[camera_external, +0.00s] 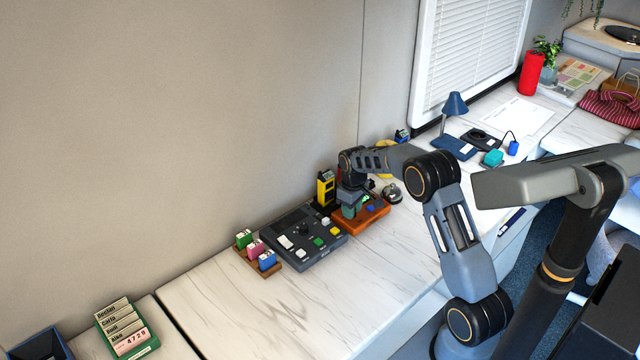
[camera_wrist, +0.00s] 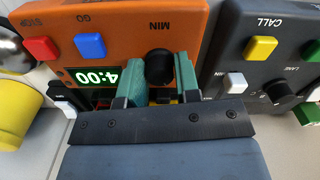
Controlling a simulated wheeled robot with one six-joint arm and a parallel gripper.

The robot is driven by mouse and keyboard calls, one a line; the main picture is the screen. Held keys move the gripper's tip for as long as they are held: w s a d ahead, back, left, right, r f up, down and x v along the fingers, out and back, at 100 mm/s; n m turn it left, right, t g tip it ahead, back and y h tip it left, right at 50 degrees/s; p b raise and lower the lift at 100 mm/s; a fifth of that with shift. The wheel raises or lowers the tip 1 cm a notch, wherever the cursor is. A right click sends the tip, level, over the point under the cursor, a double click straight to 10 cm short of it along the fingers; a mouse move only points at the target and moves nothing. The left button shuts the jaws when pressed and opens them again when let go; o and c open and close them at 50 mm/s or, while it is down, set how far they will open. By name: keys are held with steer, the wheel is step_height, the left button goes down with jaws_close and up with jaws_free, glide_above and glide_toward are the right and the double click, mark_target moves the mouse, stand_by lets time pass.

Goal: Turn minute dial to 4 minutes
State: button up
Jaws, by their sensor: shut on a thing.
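The orange timer box (camera_external: 376,219) stands on the counter under my gripper (camera_external: 350,207). In the wrist view the box (camera_wrist: 120,18) appears upside down. Its black minute dial (camera_wrist: 159,64), marked MIN, sits between the green fingers of my gripper (camera_wrist: 159,84), which is shut on it. The lit display (camera_wrist: 97,77) reads 4:00. A red STOP button (camera_wrist: 41,48) and a blue GO button (camera_wrist: 90,46) are beside the display. In the external view my gripper hides the dial.
A dark grey call panel (camera_external: 304,245) with coloured buttons and a knob is close beside the timer. A yellow and black device (camera_external: 325,189) stands behind, and a silver bell (camera_external: 392,193) is to the right. The counter at the front is clear.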

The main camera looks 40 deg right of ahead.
steer(key=o, duration=0.9)
step_height(320, 180, up, 14)
steer(key=shift+f+p, duration=0.1)
steer(key=shift+p, duration=0.3)
stand_by(0.5)
steer(key=shift+s+a+r+m+t+p, duration=0.3)
steer(key=shift+s+a+r+t+p, duration=0.5)
steer(key=shift+s+a, duration=2.65)
steer(key=shift+s+a+r+m+t+p, duration=0.35)
steer(key=shift+s+a+r+p, duration=0.8)
steer(key=shift+s, duration=4.35)
steer(key=shift+s+a+r+m+t+p, duration=0.25)
steer(key=shift+s+a+r+t+p, duration=0.65)
steer(key=shift+s+a, duration=2.6)
